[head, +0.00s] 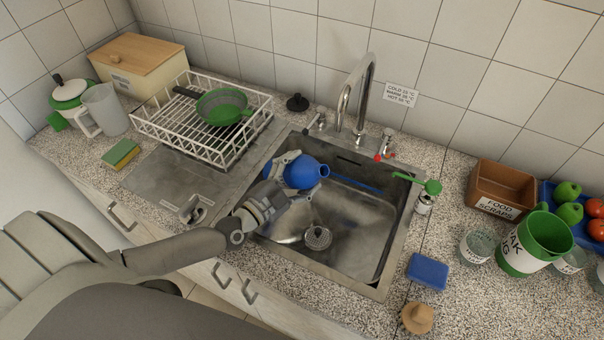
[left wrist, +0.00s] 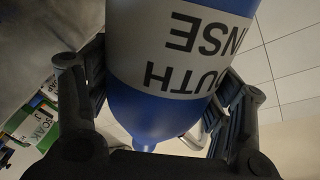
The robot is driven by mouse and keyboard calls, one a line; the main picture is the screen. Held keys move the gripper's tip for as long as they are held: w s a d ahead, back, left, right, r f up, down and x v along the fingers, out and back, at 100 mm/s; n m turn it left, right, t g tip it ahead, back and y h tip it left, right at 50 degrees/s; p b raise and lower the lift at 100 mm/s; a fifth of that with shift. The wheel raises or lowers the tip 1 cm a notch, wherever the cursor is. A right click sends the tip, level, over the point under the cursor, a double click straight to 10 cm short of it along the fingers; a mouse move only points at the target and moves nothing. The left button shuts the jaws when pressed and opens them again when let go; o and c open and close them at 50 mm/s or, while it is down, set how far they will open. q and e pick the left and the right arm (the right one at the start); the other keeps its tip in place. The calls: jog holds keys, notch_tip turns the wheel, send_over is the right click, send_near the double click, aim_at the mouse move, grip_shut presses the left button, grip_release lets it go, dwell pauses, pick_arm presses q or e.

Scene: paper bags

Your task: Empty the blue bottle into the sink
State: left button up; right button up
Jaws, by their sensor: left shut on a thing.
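The blue bottle (head: 307,173) lies tilted on its side in my left gripper (head: 295,176), over the left part of the sink (head: 350,232). Its open-looking round end points right. In the left wrist view, the bottle (left wrist: 155,112) fills the middle, with a pale label reading partly "OUTH" and "NSE" upside down. The fingers of my left gripper close around its sides. A thin blue streak (head: 355,184) shows near the sink's back wall; I cannot tell if it is liquid or a reflection. My right gripper is not in view.
The tap (head: 362,95) rises behind the sink. A green brush (head: 430,187) stands at its right edge.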

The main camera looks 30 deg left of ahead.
aim_at(301, 176)
pick_arm(q)
jog(key=shift+a+f+m+b, duration=0.1)
jog(key=shift+f+m+b, duration=0.15)
jog(key=shift+m, duration=0.25)
jog(key=shift+f+m+b, duration=0.1)
jog(key=shift+m+b, duration=0.15)
jog(key=shift+m, duration=0.25)
jog(key=shift+r+m, duration=0.2)
jog(key=shift+m, duration=1)
jog(key=r+m+p, duration=0.1)
jog(key=m+p, duration=0.1)
jog(key=p, duration=0.1)
jog(key=d+r+m+p, duration=0.1)
jog(key=m+p, duration=0.1)
jog(key=p, duration=0.2)
jog(key=shift+s+d, duration=0.2)
jog(key=shift+f, duration=0.25)
jog(key=shift+d+r+m+p, duration=0.2)
jog(key=shift+r+m+p, duration=0.15)
jog(key=shift+m+p, duration=0.4)
jog(key=shift+s+d+r+m+p, duration=0.1)
jog(key=shift+d+r+m+p, duration=0.1)
jog(key=shift+r+m+p, duration=0.5)
jog(key=shift+s+d+r+m+p, duration=0.1)
jog(key=shift+d+m+p, duration=0.2)
jog(key=shift+p, duration=0.65)
jog(key=shift+f, duration=0.1)
